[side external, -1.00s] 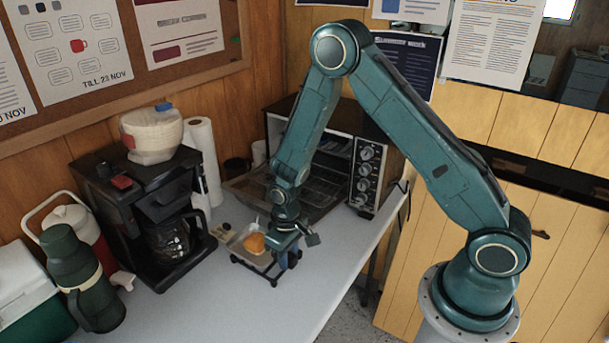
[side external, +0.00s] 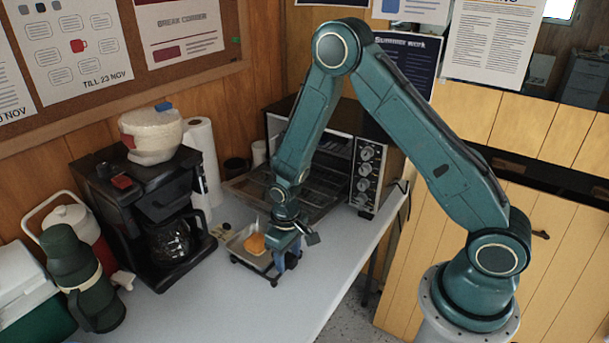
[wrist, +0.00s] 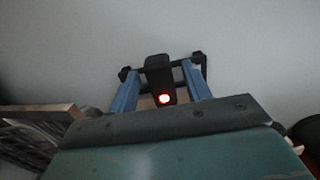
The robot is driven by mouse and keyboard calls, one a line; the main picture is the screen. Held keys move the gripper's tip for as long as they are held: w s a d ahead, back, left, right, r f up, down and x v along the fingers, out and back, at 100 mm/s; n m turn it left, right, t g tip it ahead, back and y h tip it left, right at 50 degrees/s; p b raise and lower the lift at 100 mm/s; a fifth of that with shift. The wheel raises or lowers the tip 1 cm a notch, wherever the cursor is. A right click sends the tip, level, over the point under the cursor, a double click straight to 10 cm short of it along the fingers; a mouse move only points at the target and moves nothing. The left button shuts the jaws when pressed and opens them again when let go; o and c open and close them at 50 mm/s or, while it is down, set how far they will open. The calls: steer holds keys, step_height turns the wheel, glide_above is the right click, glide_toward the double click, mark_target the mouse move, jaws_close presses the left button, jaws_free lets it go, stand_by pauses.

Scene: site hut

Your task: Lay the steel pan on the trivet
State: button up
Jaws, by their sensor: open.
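The steel pan (side external: 237,243) is a small rectangular tray with an orange-brown piece of food in it, in the middle of the side view. It appears to rest on the black trivet (side external: 254,270), whose dark edge shows under its front side. My gripper (side external: 286,260) is low at the pan's right end. In the wrist view its two blue fingers (wrist: 160,92) stand open on either side of the black pan handle (wrist: 158,70), with gaps beside it. A black trivet bar with end knobs (wrist: 196,57) shows behind. The pan's body is mostly hidden there.
The oven (side external: 367,175) stands behind with its door down. A coffee maker (side external: 140,215), paper towel roll (side external: 205,150) and green flask (side external: 85,275) stand to the left. The grey tabletop (side external: 225,310) is clear in front of the trivet.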

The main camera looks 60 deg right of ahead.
step_height(320, 180, up, 12)
steer(key=shift+f, duration=0.15)
stand_by(0.6)
stand_by(0.5)
steer(key=s+r+t, duration=0.1)
steer(key=s+r, duration=0.3)
steer(key=r, duration=0.3)
steer(key=s+r+t, duration=0.2)
steer(key=s+r, duration=0.1)
steer(key=r, duration=0.5)
steer(key=s+r+t, duration=0.1)
steer(key=s+r, duration=0.2)
steer(key=s, duration=0.4)
steer(key=s+d+r+t, duration=0.1)
steer(key=s+r, duration=0.3)
steer(key=s, duration=0.3)
steer(key=shift+s+t, duration=0.2)
steer(key=shift+t, duration=0.1)
steer(key=shift+c, duration=0.4)
